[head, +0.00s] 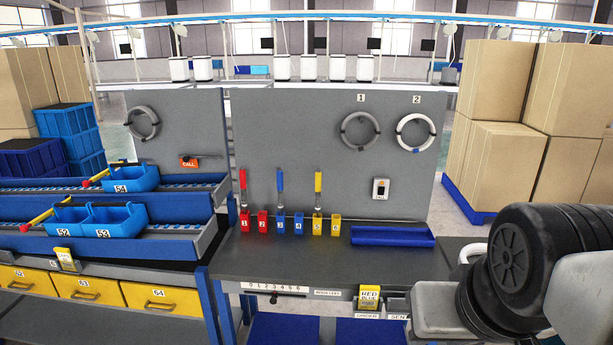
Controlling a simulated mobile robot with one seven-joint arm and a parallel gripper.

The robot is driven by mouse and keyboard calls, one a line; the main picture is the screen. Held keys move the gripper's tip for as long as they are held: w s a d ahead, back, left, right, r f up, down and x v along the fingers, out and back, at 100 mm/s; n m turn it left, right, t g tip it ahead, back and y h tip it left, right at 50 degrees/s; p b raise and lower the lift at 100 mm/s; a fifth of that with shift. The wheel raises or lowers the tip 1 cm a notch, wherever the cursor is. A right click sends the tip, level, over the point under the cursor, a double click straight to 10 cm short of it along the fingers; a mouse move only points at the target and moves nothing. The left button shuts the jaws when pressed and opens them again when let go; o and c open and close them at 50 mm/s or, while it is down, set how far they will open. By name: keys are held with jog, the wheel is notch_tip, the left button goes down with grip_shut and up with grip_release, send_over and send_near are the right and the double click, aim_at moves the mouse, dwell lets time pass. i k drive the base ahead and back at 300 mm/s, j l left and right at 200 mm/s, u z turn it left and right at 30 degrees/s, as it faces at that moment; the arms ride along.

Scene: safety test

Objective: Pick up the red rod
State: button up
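The red rod (243,180) stands upright in the left one of two red holders (245,223) on the grey workbench. Its upper part is red and its lower part is a metallic grey shaft, with the bottom end hidden inside the holder. The second red holder (263,222), just to the right, has no rod showing. My arm shows at the lower right, well apart from the rod, but I cannot make out gripper fingers there.
A blue rod (280,180) and a yellow rod (318,181) stand in holders to the right. A blue tray (392,236) lies farther right. The bench front (330,262) is clear. Sloped racks with blue bins (122,221) stand at left.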

aim_at(243, 176)
jog(key=i+j, duration=0.3)
jog(key=j, duration=0.15)
jog(key=i+j, duration=0.25)
jog(key=j, duration=0.2)
jog(key=i+j, duration=0.55)
jog(key=j, duration=0.3)
jog(key=i+j, duration=0.3)
jog(key=j, duration=0.15)
jog(key=i+j, duration=0.25)
jog(key=j, duration=0.2)
